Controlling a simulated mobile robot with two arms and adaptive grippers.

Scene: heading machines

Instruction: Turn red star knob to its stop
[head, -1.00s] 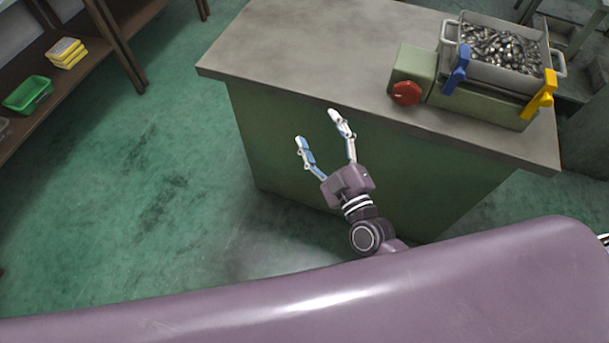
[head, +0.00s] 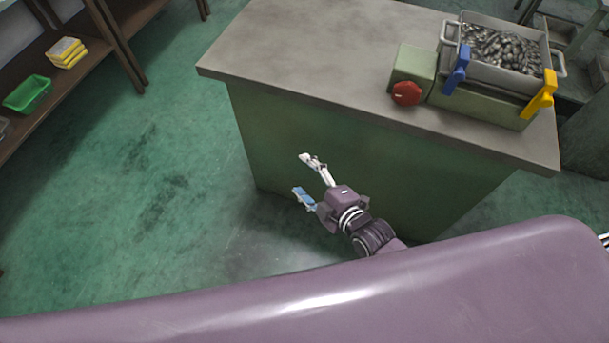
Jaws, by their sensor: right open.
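The red star knob (head: 406,93) sits on the front of a green block (head: 413,66) near the front edge of the grey bench top. A small pale mark shows on the knob. My right gripper (head: 303,174) is open and empty. It is in front of the bench's green side, lower in the picture and to the left of the knob, well apart from it. My left gripper is not in view.
The bench top (head: 310,45) is clear on its left. A metal tray (head: 551,46) of small metal parts stands right of the knob, with a blue lever (head: 457,68) and a yellow lever (head: 541,95) before it. Shelves with a green bin (head: 27,94) stand at left.

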